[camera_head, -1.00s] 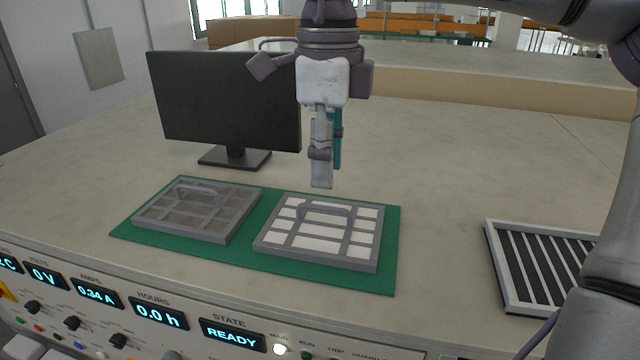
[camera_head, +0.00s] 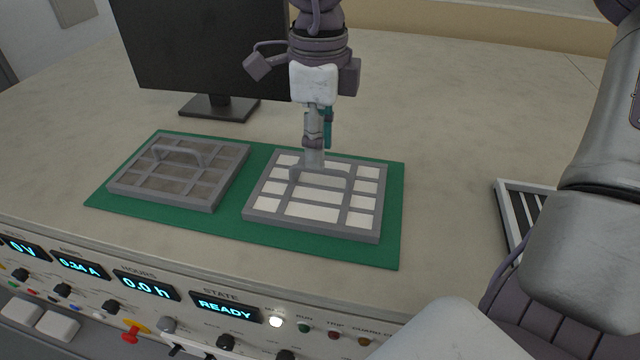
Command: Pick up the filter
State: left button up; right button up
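Two grey-framed filters with arched handles lie side by side on a green mat (camera_head: 395,215). The right filter (camera_head: 315,211) has clean white panels; the left filter (camera_head: 180,172) has brownish-grey panels. My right gripper (camera_head: 314,160) points straight down over the white filter, its fingertips at the back of that filter's handle (camera_head: 320,171). The fingers are seen nearly edge-on, one hiding most of the other, so I cannot tell how far apart they are or whether they touch the handle. The white filter lies flat on the mat. My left gripper is not in view.
A black monitor (camera_head: 200,50) stands behind the mat at left. A slatted grey tray (camera_head: 512,215) sits at right, partly hidden by my arm. A control panel with displays (camera_head: 225,307), knobs and switches runs along the front edge.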

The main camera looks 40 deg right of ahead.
aim_at(320, 181)
jog(key=shift+f+p, duration=0.3)
jog(key=shift+f, duration=0.05)
notch_tip(320, 181, down, 4)
jog(key=shift+s+d+r+p, duration=0.1)
jog(key=shift+r+p, duration=0.1)
jog(key=shift+p, duration=0.55)
jog(key=shift+f, duration=0.4)
jog(key=shift+c, duration=0.2)
jog(key=shift+r, duration=0.1)
grip_shut()
